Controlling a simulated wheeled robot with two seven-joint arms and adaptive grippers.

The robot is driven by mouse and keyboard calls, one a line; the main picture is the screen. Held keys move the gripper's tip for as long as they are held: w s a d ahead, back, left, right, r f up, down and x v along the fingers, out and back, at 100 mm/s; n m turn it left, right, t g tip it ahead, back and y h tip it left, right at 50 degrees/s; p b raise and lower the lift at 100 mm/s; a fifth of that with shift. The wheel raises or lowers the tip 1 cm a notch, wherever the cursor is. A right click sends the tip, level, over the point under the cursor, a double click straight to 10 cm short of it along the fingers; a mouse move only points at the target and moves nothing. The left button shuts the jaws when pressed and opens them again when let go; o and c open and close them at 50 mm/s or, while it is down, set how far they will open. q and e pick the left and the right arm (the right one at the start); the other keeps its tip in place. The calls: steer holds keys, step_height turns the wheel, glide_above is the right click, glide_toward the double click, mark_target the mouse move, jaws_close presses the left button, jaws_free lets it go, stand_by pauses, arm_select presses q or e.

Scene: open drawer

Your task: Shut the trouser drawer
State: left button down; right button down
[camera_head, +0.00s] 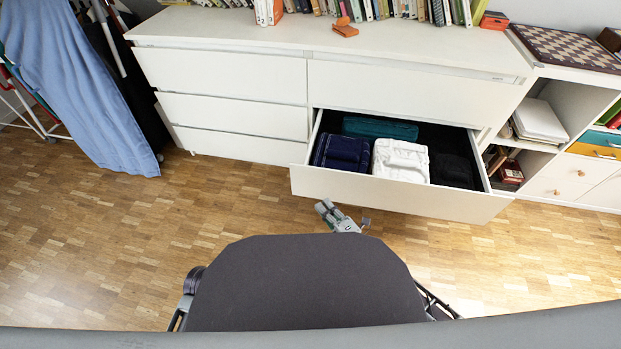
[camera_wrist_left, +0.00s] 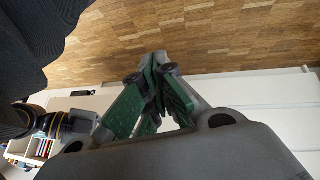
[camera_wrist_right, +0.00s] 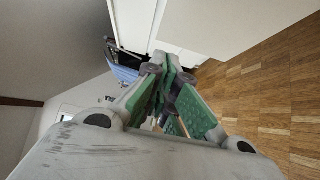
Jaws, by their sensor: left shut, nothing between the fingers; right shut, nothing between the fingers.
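The trouser drawer (camera_head: 400,193) in the white dresser (camera_head: 222,73) is pulled out. Folded navy (camera_head: 342,153), white (camera_head: 401,160), teal (camera_head: 380,129) and black clothes lie inside it. My right gripper (camera_head: 324,207) is shut and empty, low in front of the drawer's left part in the head view. Its fingers also show shut in the right wrist view (camera_wrist_right: 164,62), with a white panel above and the floor at right. My left gripper (camera_wrist_left: 153,62) is shut and empty in the left wrist view. It is hidden in the head view.
Books and a small orange object (camera_head: 344,28) stand on the dresser top. A blue cloth (camera_head: 75,85) hangs on a rack at the left. Open shelves (camera_head: 560,100) stand at the right. The parquet floor (camera_head: 90,240) is clear at the left.

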mark_target(303, 168)
steer(key=shift+w+a, duration=0.1)
stand_by(0.3)
